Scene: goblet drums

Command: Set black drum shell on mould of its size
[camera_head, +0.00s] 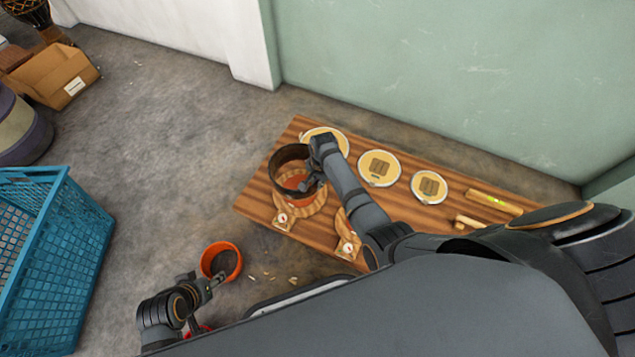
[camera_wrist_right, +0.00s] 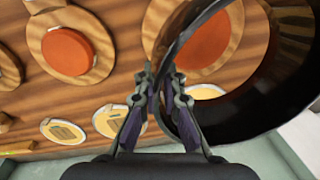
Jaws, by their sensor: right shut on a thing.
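The black drum shell (camera_head: 290,155) is an open dark ring in the head view, over the left mould (camera_head: 311,207) on the wooden bench. My right gripper (camera_head: 316,184) is shut on the shell's wall. In the wrist view the shell (camera_wrist_right: 262,108) fills the right side, between the fingertips (camera_wrist_right: 157,72) and beyond. The left mould (camera_wrist_right: 153,25), with its red-orange centre, shows partly behind it; I cannot tell whether they touch. A second mould (camera_wrist_right: 70,50) is bare; my arm partly covers it in the head view (camera_head: 348,247). My left gripper (camera_head: 215,281) is low, beside an orange shell (camera_head: 238,262).
Round pale discs (camera_head: 379,167) (camera_head: 429,187) lie along the back of the bench (camera_head: 262,195), near a level (camera_head: 495,202). A blue crate (camera_head: 70,240) stands at left and a cardboard box (camera_head: 60,78) at far left.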

